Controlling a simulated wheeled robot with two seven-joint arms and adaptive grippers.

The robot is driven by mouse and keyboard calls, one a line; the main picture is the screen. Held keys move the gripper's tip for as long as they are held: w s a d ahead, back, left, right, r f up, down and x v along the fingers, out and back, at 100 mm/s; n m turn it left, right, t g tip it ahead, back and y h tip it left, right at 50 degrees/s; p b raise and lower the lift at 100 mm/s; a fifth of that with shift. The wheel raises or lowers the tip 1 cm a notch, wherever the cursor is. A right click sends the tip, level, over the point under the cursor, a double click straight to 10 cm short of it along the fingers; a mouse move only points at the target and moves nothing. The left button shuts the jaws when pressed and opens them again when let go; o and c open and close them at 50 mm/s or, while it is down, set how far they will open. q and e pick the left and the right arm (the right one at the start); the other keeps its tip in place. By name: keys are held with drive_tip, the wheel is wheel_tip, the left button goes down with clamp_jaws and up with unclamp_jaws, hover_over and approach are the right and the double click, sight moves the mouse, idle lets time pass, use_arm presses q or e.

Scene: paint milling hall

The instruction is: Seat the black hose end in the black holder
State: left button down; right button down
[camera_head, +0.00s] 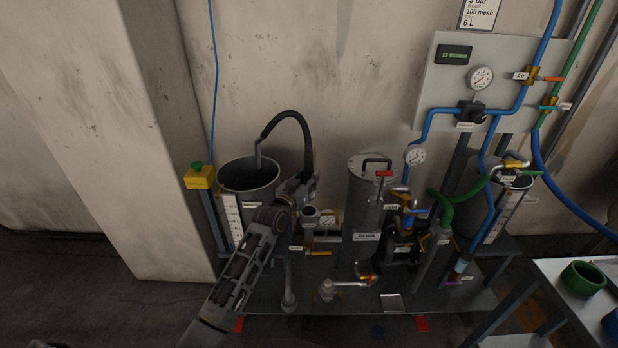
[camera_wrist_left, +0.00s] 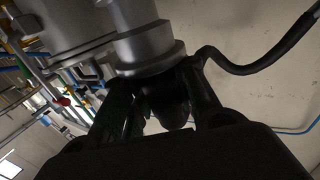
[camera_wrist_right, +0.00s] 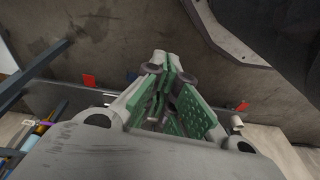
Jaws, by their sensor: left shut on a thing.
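The black hose (camera_head: 290,116) arcs from inside an open grey vessel (camera_head: 249,176) over to my left gripper (camera_head: 306,190). My left gripper is shut on the black hose end, beside small grey fittings. In the left wrist view the black hose end (camera_wrist_left: 170,106) sits between the fingers, just under a grey flanged cylinder (camera_wrist_left: 150,47) in the picture. I cannot tell whether the two touch. The hose (camera_wrist_left: 262,66) leaves to the right there. My right gripper (camera_wrist_right: 165,65) has green pads; its tips meet with nothing seen between them. I cannot make out the black holder.
A lidded steel vessel (camera_head: 362,197) with a red-handled valve (camera_head: 384,174), gauges and pipes stands right of my left gripper. A yellow box with a green button (camera_head: 198,176) is left. A side table (camera_head: 556,273) with a green cup (camera_head: 582,279) is at the right edge.

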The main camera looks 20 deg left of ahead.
sight(307, 168)
use_arm(q)
drive_tip(key=shift+r+p, duration=0.3)
drive_tip(key=shift+r, duration=0.3)
drive_tip(key=shift+r+p, duration=0.25)
drive_tip(key=shift+p, duration=0.15)
drive_tip(key=shift+r, duration=0.2)
drive_tip(key=shift+r+p, duration=0.35)
drive_tip(key=shift+p, duration=0.2)
drive_tip(key=shift+r, duration=0.2)
drive_tip(key=shift+r+p, duration=0.35)
drive_tip(key=shift+p, duration=0.25)
drive_tip(key=shift+r, duration=0.1)
drive_tip(key=shift+r+p, duration=0.2)
drive_tip(key=shift+p, duration=0.1)
use_arm(e)
drive_tip(key=s+d+f, duration=0.1)
drive_tip(key=d+f, duration=0.2)
drive_tip(key=f, duration=0.8)
drive_tip(key=shift+s+d+f+t+h, duration=0.2)
drive_tip(key=shift+f+t+h, duration=0.05)
drive_tip(key=shift+t+h, duration=0.05)
